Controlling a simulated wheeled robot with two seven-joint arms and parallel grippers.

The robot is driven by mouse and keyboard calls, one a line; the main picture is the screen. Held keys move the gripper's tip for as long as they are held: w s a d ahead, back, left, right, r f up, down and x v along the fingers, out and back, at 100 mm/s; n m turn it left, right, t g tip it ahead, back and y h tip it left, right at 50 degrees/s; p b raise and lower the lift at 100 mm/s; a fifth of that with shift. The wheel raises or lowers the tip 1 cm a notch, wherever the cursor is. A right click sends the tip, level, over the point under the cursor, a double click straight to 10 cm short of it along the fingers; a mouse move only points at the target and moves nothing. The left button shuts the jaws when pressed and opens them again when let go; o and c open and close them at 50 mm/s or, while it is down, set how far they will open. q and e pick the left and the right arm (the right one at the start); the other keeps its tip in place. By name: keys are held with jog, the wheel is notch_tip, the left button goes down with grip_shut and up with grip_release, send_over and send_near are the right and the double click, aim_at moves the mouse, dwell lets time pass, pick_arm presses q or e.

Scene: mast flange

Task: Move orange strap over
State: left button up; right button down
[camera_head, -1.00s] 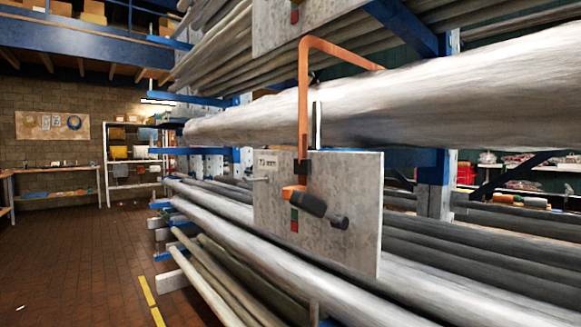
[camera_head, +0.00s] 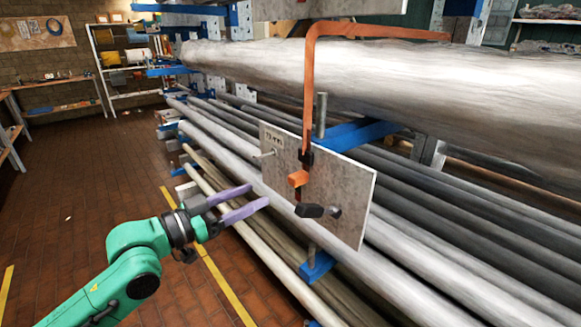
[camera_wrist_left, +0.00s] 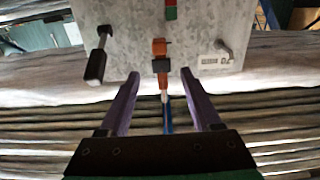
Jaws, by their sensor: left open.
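The orange strap (camera_head: 308,95) passes over the large grey pole (camera_head: 400,75) and hangs down in front of a grey metal plate (camera_head: 345,195). Its lower end shows a black piece and an orange end (camera_head: 298,178). A black-handled lever (camera_head: 310,210) sits below it, and a short peg (camera_head: 265,155) stands out at the plate's left. My left gripper (camera_head: 259,196) has two purple fingers, open and empty, left of the strap end. In the left wrist view, the strap end (camera_wrist_left: 159,48) appears beyond and between the fingertips (camera_wrist_left: 160,73). My right gripper is out of view.
Long thinner pipes (camera_head: 220,135) lie on blue rack arms (camera_head: 318,265) below and behind the plate. An upright post (camera_head: 321,115) stands behind the strap. The brick floor (camera_head: 90,190) at left is clear, with yellow lines.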

aim_at(291, 178)
pick_arm(q)
jog(key=p+x, duration=0.4)
jog(key=x, duration=0.7)
jog(key=shift+d, duration=0.15)
jog(key=shift+w+d, duration=0.15)
jog(key=shift+w, duration=0.05)
grip_shut()
dwell(0.6)
